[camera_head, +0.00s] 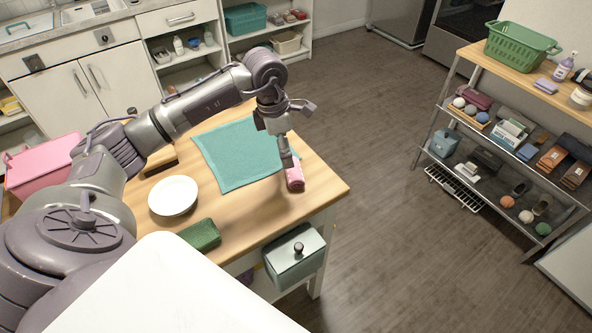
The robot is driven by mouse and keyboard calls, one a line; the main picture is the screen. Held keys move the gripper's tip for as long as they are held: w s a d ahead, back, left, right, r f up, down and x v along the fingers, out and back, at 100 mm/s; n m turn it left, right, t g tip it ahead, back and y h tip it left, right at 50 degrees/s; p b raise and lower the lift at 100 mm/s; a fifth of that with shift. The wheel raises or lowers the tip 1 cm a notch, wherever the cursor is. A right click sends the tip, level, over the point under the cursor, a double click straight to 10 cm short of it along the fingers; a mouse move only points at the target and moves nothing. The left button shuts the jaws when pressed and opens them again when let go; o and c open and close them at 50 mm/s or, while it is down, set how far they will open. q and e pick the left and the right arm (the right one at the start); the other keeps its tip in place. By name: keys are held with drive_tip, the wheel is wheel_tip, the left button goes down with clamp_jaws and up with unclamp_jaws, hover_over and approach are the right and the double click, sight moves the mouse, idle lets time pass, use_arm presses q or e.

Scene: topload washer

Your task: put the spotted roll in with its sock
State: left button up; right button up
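A pink roll (294,177) is at the right end of the wooden table (262,222). I cannot make out spots on it at this size. My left gripper (287,160) points down at the roll, with its fingertips at the roll's upper end. Whether its fingers are closed on the roll is not clear, nor whether the roll rests on the table. A dark green roll or folded cloth (201,236) lies near the table's front edge. No sock can be clearly identified. My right gripper is not in view.
A teal cloth (238,153) lies flat on the table, beside a white plate (173,196). A lidded grey-green box (295,258) is below the front edge. A pink bin (42,165) stands left. A shelf rack (495,131) stands right across open floor.

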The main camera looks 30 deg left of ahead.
sight(294, 169)
use_arm(q)
drive_tip(key=f, duration=0.4)
drive_tip(key=shift+w+d+p, duration=0.15)
drive_tip(key=shift+d+p, duration=0.05)
drive_tip(key=shift+p, duration=0.2)
drive_tip(key=shift+w+d+f, duration=0.1)
drive_tip(key=shift+f, duration=0.15)
drive_tip(key=f, duration=0.1)
drive_tip(key=w+f+p, duration=0.1)
drive_tip(key=f, duration=0.1)
drive_tip(key=d+f+p, duration=0.1)
drive_tip(key=shift+w+f, duration=0.25)
drive_tip(key=shift+f, duration=0.05)
drive_tip(key=c, duration=0.8)
drive_tip(key=shift+o, duration=0.2)
drive_tip(key=shift+r, duration=0.1)
